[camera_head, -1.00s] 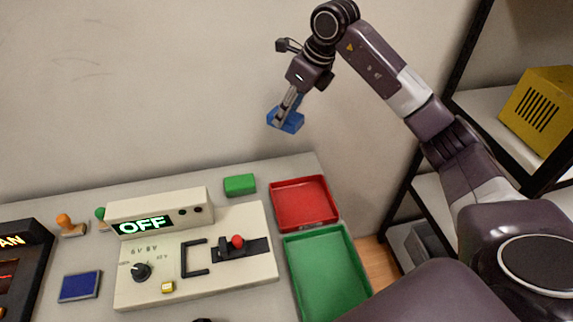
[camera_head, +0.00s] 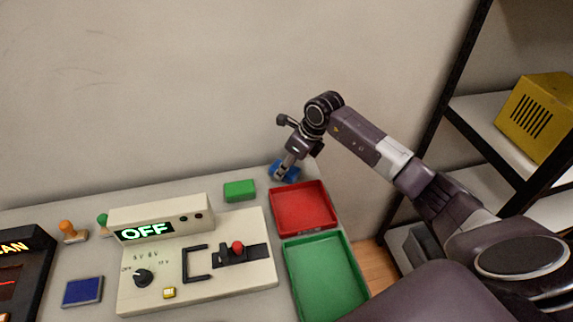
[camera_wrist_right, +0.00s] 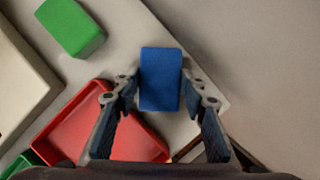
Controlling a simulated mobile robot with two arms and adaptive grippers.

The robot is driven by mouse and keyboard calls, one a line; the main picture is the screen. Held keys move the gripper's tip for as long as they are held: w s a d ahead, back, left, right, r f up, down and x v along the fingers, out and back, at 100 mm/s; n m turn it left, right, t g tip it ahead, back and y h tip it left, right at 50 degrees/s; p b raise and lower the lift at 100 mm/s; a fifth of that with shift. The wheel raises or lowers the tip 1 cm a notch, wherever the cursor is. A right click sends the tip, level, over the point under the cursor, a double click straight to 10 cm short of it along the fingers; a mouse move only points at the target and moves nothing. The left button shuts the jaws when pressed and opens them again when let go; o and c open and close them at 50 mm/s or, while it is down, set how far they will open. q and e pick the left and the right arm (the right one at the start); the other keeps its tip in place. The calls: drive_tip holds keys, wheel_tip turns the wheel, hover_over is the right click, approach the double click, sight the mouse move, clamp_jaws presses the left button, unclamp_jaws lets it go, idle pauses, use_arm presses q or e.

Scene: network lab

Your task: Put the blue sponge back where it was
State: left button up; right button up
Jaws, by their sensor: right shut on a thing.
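The blue sponge (camera_head: 290,172) is between the fingers of my right gripper (camera_head: 284,168), at the back right of the table behind the red tray. In the right wrist view the blue sponge (camera_wrist_right: 160,78) sits between the fingertips of the right gripper (camera_wrist_right: 160,85), which is shut on it. The sponge is low, close to the tabletop; I cannot tell whether it touches. A green sponge-like block (camera_head: 239,190) lies to its left, and it also shows in the right wrist view (camera_wrist_right: 70,26). My left gripper is not in view.
A red tray (camera_head: 328,222) and a green tray (camera_head: 345,250) stand at the table's right side. A beige control panel (camera_head: 240,283) reads OFF. Two stamps and a blue pad (camera_head: 82,291) are at left. The wall rises behind; a shelf stands right.

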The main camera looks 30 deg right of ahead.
drive_tip(key=o, duration=0.5)
drive_tip(key=shift+f, duration=0.15)
drive_tip(key=o, duration=0.5)
drive_tip(key=shift+r, duration=0.25)
drive_tip(key=shift+s+d+r, duration=0.1)
drive_tip(key=shift+d+r, duration=0.05)
drive_tip(key=shift+r, duration=0.2)
drive_tip(key=b+v, duration=0.2)
drive_tip(key=v, duration=0.9)
drive_tip(key=shift+s, duration=0.1)
